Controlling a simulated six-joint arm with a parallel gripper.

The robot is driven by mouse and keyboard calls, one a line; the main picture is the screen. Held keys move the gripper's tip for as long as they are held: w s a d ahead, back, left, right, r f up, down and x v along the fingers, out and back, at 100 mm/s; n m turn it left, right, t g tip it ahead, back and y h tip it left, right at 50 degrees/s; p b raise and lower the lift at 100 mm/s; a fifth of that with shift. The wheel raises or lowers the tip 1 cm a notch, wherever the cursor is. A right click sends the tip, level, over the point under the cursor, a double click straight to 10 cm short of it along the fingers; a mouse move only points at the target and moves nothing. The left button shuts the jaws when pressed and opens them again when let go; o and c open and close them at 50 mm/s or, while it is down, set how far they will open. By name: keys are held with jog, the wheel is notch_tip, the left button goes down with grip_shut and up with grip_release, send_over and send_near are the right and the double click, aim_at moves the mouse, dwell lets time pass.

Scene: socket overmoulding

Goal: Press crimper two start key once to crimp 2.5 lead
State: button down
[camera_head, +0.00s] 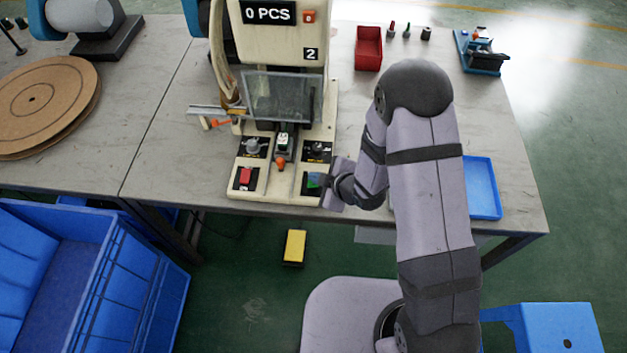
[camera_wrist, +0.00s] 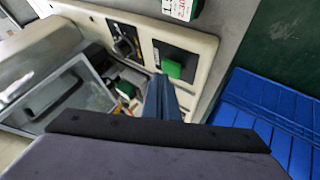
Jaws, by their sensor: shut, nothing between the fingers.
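Crimper two (camera_head: 317,110), a cream machine marked "2", stands on the table with its display (camera_head: 267,12) reading "0 PCS". Its green start key (camera_head: 313,180) is at the right of the front panel; a red key (camera_head: 245,177) is at the left. My gripper (camera_head: 324,186) is shut and empty, low over the panel's right front corner, close beside the green key. In the wrist view the green key (camera_wrist: 173,69) shows just beyond the dark fingertips (camera_wrist: 162,82). I cannot tell whether they touch it. No 2.5 lead can be made out clearly.
A clear guard (camera_head: 278,96) covers the crimper's working area. A red bin (camera_head: 368,48) stands behind my arm and a blue tray (camera_head: 483,188) lies to its right. A yellow pedal (camera_head: 294,246) is on the floor. The table left of the crimper has free room.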

jog(key=shift+f+b, duration=0.5)
jog(key=shift+f, duration=0.1)
dwell(0.4)
jog(key=shift+r, duration=0.2)
jog(key=shift+r+p, duration=0.75)
jog(key=shift+r, duration=0.1)
jog(key=shift+r+p, duration=1.9)
jog(key=shift+r, duration=0.6)
